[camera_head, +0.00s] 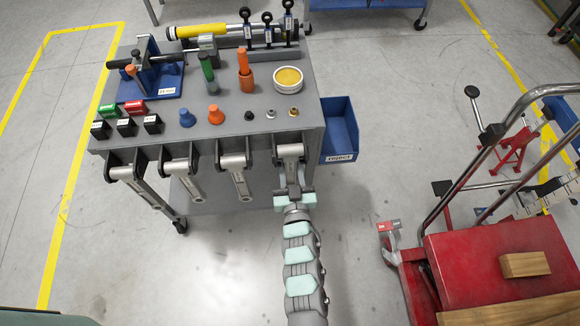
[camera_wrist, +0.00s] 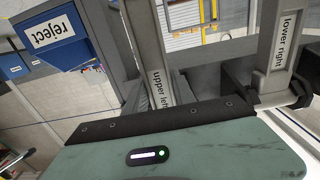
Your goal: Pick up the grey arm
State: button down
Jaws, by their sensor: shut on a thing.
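Several grey arms hang from dark brackets along the front edge of the cart. The rightmost grey arm (camera_head: 290,152) hangs nearest the reject bin. My gripper (camera_head: 294,192) is at its lower part, shut on it from the front. In the wrist view this grey arm (camera_wrist: 148,45) carries the label "upper left" and runs down behind the dark edge of my gripper (camera_wrist: 158,122), which hides the fingertips and the contact. A neighbouring grey arm (camera_wrist: 279,55), labelled "lower right", stands apart to the right there. Two more grey arms (camera_head: 181,165) (camera_head: 126,173) hang further left in the head view.
The blue reject bin (camera_head: 340,128) is fixed to the cart's right side. A red trolley (camera_head: 480,260) stands at right. Floor left of my arm is clear.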

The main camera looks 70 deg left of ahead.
jog(key=p+v, duration=0.4)
jog(key=v, duration=1.4)
jog(key=shift+r+p, duration=0.3)
jog(key=shift+r, duration=0.05)
jog(key=p+v, duration=0.2)
jog(key=v, duration=0.8)
jog(key=shift+w, duration=0.1)
dwell(1.4)
